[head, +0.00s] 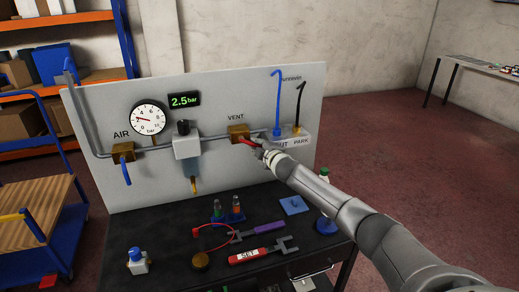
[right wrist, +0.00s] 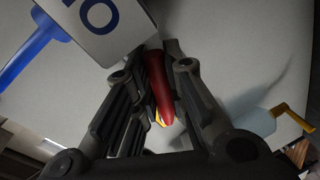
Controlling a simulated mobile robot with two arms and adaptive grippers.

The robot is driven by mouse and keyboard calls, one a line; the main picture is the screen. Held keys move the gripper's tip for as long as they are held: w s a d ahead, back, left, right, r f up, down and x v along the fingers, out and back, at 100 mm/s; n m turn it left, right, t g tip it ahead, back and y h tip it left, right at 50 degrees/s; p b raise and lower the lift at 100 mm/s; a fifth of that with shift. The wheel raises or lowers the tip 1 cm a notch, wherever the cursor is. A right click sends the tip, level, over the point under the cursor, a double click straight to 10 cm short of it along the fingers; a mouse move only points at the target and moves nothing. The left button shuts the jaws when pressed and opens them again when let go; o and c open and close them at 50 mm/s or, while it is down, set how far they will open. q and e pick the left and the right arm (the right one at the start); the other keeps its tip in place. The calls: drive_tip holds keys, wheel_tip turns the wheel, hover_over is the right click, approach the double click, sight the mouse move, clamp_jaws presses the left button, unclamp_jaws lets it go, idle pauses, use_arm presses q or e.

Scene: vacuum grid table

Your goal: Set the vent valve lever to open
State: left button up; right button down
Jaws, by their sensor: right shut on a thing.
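The vent valve (head: 238,132) is a brass body on the grey pipe of the upright panel, under the VENT label. Its red lever (head: 247,141) points right and slightly down from the body. My right gripper (head: 262,151) is shut on the lever's outer part, which it partly hides. In the right wrist view the red lever (right wrist: 158,85) lies between the fingers of my right gripper (right wrist: 160,62). The brass body is not clear in that view. My left gripper is not in view.
Right of the valve, a white OUT/PARK block (head: 300,137) holds a blue hose (head: 277,100) and a black hose (head: 299,100) close to my gripper. The regulator (head: 187,145) hangs to the left. The gauge display (head: 185,100) reads 2.5 bar. Tools lie on the dark table (head: 180,225).

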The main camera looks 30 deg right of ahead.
drive_tip(key=shift+d+r+n+p, duration=0.1)
drive_tip(key=shift+r+n+p, duration=0.3)
drive_tip(key=shift+r+n, duration=0.15)
drive_tip(key=shift+d+r+n+h+p, duration=0.1)
drive_tip(key=shift+r+n+h+p, duration=0.2)
drive_tip(key=shift+n, duration=0.35)
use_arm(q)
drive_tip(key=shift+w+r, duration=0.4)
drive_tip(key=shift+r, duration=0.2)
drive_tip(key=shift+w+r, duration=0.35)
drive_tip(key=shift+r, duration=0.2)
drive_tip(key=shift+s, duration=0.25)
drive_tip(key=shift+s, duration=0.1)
use_arm(e)
drive_tip(key=c, duration=1.5)
unclamp_jaws()
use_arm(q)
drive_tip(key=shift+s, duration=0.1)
use_arm(e)
drive_tip(key=shift+o, duration=0.2)
drive_tip(key=shift+s, duration=0.15)
